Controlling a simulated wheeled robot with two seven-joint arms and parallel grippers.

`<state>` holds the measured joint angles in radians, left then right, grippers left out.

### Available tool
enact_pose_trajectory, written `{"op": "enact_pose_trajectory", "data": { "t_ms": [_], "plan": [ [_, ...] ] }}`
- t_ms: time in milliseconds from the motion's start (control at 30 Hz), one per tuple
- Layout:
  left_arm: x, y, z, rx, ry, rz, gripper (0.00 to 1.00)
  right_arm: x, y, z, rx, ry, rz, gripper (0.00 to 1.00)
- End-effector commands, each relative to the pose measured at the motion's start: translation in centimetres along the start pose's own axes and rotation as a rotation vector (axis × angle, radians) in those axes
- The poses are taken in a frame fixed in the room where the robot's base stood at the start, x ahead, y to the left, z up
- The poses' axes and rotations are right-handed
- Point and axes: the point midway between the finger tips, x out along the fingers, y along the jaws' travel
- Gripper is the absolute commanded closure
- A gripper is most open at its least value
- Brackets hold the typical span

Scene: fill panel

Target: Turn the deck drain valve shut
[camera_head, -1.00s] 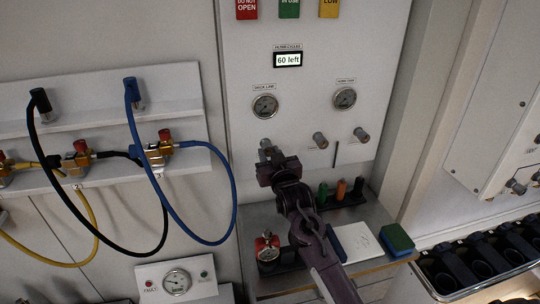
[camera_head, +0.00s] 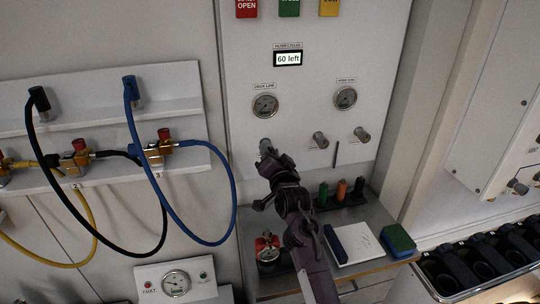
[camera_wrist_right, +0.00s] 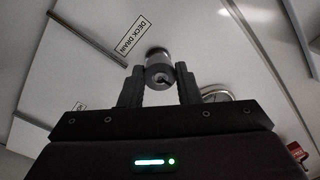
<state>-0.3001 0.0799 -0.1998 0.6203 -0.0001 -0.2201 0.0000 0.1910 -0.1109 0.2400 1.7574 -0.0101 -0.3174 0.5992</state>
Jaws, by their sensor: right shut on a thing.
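The deck drain valve is a small grey round knob (camera_head: 265,145) low on the white panel, below the left gauge. In the right wrist view the same knob (camera_wrist_right: 158,72) sits between two dark fingers, beside a tilted "DECK DRAIN" label (camera_wrist_right: 125,33). My right gripper (camera_head: 268,153) is shut on this knob; its fingertips (camera_wrist_right: 158,82) lie on both sides of it. The gripper hides part of the knob and its label in the head view. My left gripper is not in view.
Two similar knobs (camera_head: 320,140) (camera_head: 361,134) and a thin upright lever (camera_head: 336,153) are to the right. A blue hose (camera_head: 234,190) loops close on the left. Below is a shelf (camera_head: 375,215) with a red-topped gauge (camera_head: 267,250), a white pad (camera_head: 355,243) and a sponge (camera_head: 398,239).

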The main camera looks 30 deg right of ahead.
Motion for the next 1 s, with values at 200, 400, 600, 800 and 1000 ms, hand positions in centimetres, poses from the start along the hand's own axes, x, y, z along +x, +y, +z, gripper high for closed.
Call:
{"op": "enact_pose_trajectory", "data": {
  "t_ms": [200,400,600,800,1000],
  "plan": [
    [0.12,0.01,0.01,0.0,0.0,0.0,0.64,-0.06,0.39,0.54,0.046,-0.009,0.008,0.93],
    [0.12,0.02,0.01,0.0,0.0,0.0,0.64,-0.06,0.39,0.56,0.055,-0.009,0.008,0.93],
    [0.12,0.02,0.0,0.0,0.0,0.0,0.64,-0.07,0.4,0.58,0.054,-0.009,0.008,0.93],
    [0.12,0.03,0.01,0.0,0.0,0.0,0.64,-0.05,0.32,0.43,0.054,-0.006,0.006,0.51],
    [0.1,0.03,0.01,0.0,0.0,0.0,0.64,-0.03,0.18,0.23,0.053,-0.002,0.003,0.49]
  ]
}}
